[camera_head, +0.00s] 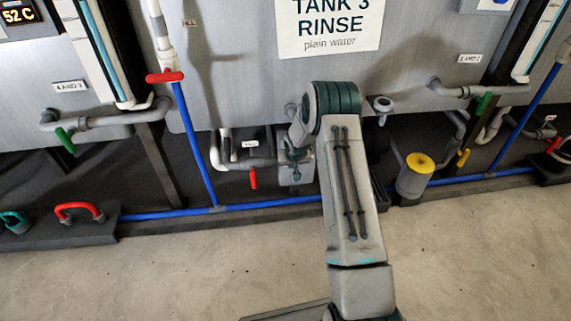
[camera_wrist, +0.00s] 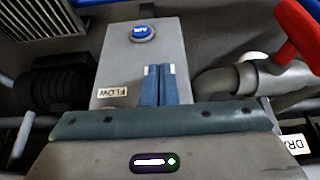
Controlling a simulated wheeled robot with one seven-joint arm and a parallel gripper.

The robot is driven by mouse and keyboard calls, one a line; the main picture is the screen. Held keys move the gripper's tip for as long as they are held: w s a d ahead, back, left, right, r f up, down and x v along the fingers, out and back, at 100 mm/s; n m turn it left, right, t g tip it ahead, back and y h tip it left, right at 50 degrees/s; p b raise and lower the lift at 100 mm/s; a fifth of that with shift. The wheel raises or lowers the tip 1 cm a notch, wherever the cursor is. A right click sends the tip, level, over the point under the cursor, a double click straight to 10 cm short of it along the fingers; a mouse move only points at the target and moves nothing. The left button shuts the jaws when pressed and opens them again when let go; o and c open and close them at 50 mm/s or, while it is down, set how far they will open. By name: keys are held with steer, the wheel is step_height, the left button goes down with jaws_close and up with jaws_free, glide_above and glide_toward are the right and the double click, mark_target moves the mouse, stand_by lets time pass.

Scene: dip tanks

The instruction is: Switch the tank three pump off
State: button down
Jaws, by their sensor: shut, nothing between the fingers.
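The tank three sign (camera_head: 328,28) hangs on the grey tank wall at the top of the head view. In the wrist view my gripper (camera_wrist: 160,72) is shut and empty, its two blue fingers side by side. It is in front of a grey box (camera_wrist: 115,65) with a round blue button (camera_wrist: 143,32) on its face, and the fingertips are below the button in the picture. Whether the fingers touch the box is unclear. In the head view my arm hides much of this area.
A red valve handle (camera_wrist: 302,32) on a grey pipe is close on the right in the wrist view. A dark ribbed cylinder (camera_wrist: 55,90) is at the left. A yellow-topped canister (camera_head: 415,176) and a blue pipe (camera_head: 270,204) are near the floor. The front floor is clear.

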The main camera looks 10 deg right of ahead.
steer(key=shift+d, duration=0.2)
steer(key=shift+w+r, duration=0.3)
steer(key=shift+w, duration=0.35)
